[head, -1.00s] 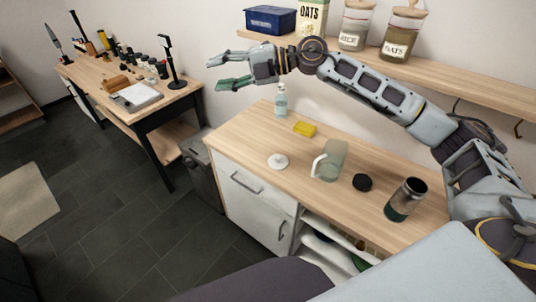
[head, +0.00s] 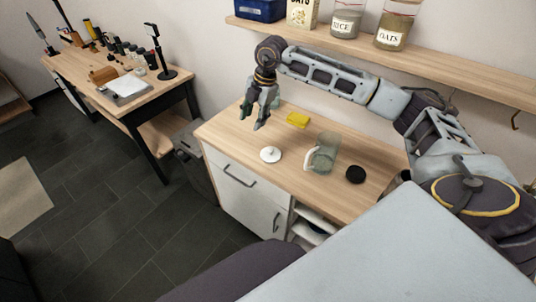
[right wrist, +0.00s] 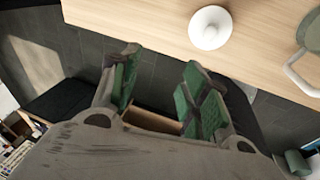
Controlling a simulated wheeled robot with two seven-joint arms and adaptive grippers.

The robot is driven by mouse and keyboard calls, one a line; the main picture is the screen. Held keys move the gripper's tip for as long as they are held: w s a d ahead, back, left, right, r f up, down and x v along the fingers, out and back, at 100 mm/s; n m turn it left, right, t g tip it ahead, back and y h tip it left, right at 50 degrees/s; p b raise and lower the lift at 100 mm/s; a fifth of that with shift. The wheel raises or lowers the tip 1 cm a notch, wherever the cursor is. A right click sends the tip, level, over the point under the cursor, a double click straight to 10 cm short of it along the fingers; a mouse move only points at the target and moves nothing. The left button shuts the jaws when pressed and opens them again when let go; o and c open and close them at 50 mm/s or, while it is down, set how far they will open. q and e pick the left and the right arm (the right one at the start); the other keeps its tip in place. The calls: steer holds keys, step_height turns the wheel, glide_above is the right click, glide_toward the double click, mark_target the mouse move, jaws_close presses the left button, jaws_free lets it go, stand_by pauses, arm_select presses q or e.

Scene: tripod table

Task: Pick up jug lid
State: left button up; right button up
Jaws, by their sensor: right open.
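The jug lid (head: 270,154), a white disc with a small knob, lies on the wooden counter (head: 228,129) near its front edge. It also shows in the right wrist view (right wrist: 210,27), beyond the fingertips. The clear jug (head: 323,153) with a pale handle stands to the right of the lid, and part of it shows in the right wrist view (right wrist: 308,50). My right gripper (head: 255,122) points down, above and behind the lid in the head view. Its green-padded fingers (right wrist: 157,88) are apart with nothing between them. My left gripper is not in view.
A yellow sponge (head: 298,119) lies behind the lid and a black round lid (head: 355,174) lies right of the jug. A shelf (head: 420,68) with jars runs above the counter. A grey bin (head: 192,160) stands left of the counter, near a workbench (head: 75,75).

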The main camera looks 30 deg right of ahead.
steer(key=s+d+m, duration=0.1)
steer(key=m, duration=0.1)
steer(key=s+d+m+g+h, duration=0.1)
steer(key=d+m, duration=0.1)
steer(key=s+d+m+h, duration=0.1)
steer(key=m, duration=0.1)
steer(key=shift+s+d+f+m+g, duration=0.25)
steer(key=shift+s+f+m+g, duration=0.05)
steer(key=shift+f+m+g, duration=0.1)
steer(key=shift+f, duration=0.1)
glide_above(271, 149)
step_height(271, 149, down, 8)
steer(key=shift+a+f+p, duration=0.1)
steer(key=shift+a+p, duration=0.05)
steer(key=shift+p, duration=0.15)
steer(key=shift+f, duration=0.1)
stand_by(0.3)
steer(key=shift+f, duration=0.1)
